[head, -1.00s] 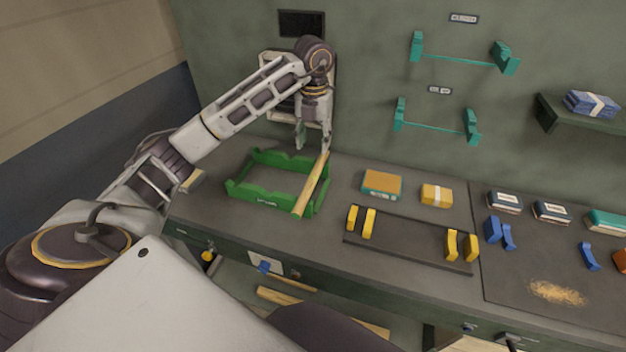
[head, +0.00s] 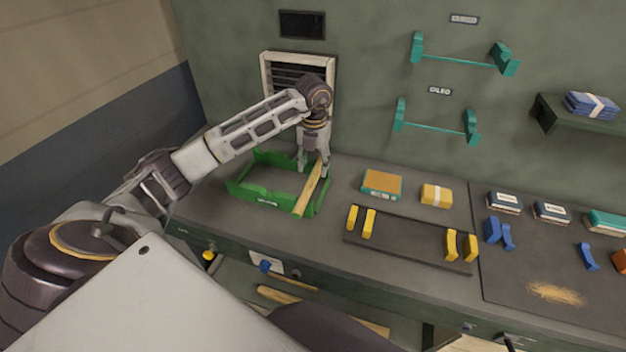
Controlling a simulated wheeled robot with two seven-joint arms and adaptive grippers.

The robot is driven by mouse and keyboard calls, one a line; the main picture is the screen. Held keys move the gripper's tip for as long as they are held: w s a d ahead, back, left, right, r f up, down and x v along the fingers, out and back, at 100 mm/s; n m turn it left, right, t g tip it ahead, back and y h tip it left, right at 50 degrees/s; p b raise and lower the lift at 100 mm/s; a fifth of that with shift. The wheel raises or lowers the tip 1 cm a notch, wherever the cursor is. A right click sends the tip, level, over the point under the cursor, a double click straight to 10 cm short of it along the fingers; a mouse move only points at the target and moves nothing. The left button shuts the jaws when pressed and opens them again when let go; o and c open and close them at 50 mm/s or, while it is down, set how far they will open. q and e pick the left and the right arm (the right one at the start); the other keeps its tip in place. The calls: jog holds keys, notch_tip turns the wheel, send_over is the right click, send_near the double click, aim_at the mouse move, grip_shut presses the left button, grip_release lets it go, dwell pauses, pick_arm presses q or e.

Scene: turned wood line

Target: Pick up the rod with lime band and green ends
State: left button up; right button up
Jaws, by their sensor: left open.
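A pale wooden rod (head: 306,196) lies along the right side of a green tray (head: 251,194) on the bench. Its bands and end colours are too small to make out. My left gripper (head: 312,171) is open at the far part of the rod, its fingers low and close around or beside it; I cannot tell whether they touch it. The far end of the rod is partly hidden by the gripper. My right gripper is not in view.
A dark rack with yellow supports (head: 408,240) stands right of the tray. An orange-topped box (head: 382,184) and a yellow bundle (head: 436,195) lie behind it. Teal brackets (head: 437,121) are on the wall. Blue supports (head: 499,233) stand farther right.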

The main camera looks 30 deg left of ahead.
aim_at(313, 176)
pick_arm(q)
jog(key=shift+f, duration=0.2)
jog(key=shift+s+f+p, duration=0.15)
jog(key=shift+f+p, duration=0.3)
jog(key=shift+f, duration=2)
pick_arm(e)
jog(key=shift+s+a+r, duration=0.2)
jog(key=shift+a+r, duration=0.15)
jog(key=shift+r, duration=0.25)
pick_arm(q)
jog(key=shift+a, duration=0.1)
grip_shut()
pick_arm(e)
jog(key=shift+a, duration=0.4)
